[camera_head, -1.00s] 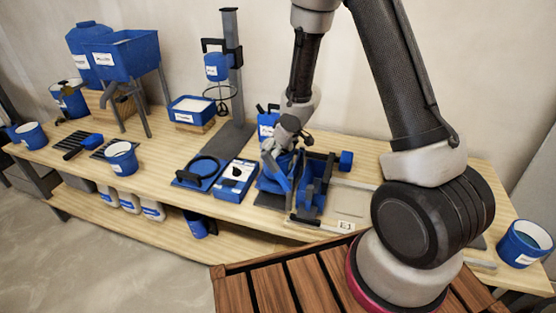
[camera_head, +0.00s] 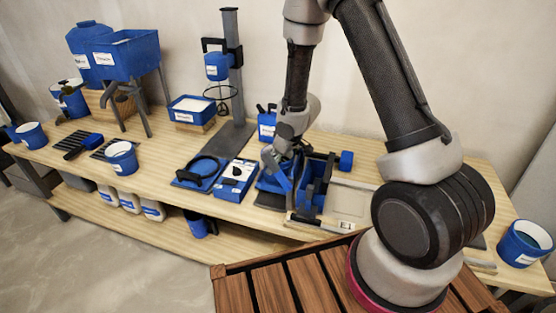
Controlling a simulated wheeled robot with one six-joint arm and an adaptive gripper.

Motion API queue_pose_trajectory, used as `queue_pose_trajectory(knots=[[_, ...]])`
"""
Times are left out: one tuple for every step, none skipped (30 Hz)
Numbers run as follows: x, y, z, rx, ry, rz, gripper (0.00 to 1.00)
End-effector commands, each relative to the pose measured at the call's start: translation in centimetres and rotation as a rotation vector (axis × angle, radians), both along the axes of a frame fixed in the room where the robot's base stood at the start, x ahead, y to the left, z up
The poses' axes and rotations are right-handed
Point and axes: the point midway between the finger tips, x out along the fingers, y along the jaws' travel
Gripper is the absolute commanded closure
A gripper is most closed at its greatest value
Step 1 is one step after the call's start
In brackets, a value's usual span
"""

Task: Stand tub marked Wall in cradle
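Blue tubs with white labels stand on the bench: one at the left end (camera_head: 30,135), one nearer the middle (camera_head: 121,158), and one at the far right (camera_head: 525,243). The labels are too small to read, so I cannot tell which is marked Wall. A blue fixture with upright walls (camera_head: 316,186) stands on a pale base and may be the cradle. My gripper (camera_head: 273,166) is low over the bench, just left of this fixture, at a blue item (camera_head: 272,187). My wrist and the small scale hide whether the fingers are open or hold anything.
A flat blue ring holder (camera_head: 202,171) and a blue box with a dial (camera_head: 236,178) lie left of my gripper. A mixer stand (camera_head: 233,60) and a blue hopper (camera_head: 122,55) rise behind. A wooden slatted surface (camera_head: 290,285) is in front.

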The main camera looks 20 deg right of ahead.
Motion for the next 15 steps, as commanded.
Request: queue_pose_trajectory(knots=[[0.0,0.0,0.0,0.0,0.0,0.0,0.0],[0.0,0.0,0.1,0.0,0.0,0.0,0.0],[0.0,0.0,0.3,0.001,-0.001,0.0,0.0],[-0.1,-0.1,0.5,0.001,-0.001,0.0,0.0],[-0.1,-0.1,0.8,0.0,-0.002,0.0,0.0],[-0.3,-0.2,1.4,0.001,-0.003,0.001,0.0],[-0.4,-0.4,1.8,0.001,-0.003,0.0,0.0],[-0.6,-0.5,2.4,0.0,-0.005,0.0,0.0],[-0.9,-0.7,3.2,0.001,-0.004,-0.001,0.0],[-1.1,-0.9,3.9,0.0,-0.005,-0.002,0.0],[-1.4,-1.1,4.6,0.0,-0.005,-0.001,0.0],[-1.7,-1.3,5.5,0.0,-0.006,-0.001,0.0],[-1.9,-1.4,6.2,0.002,-0.005,-0.002,0.0],[-2.2,-1.6,6.9,0.0,-0.006,-0.001,0.0],[-2.5,-1.8,7.7,0.0,-0.005,-0.001,0.0]])
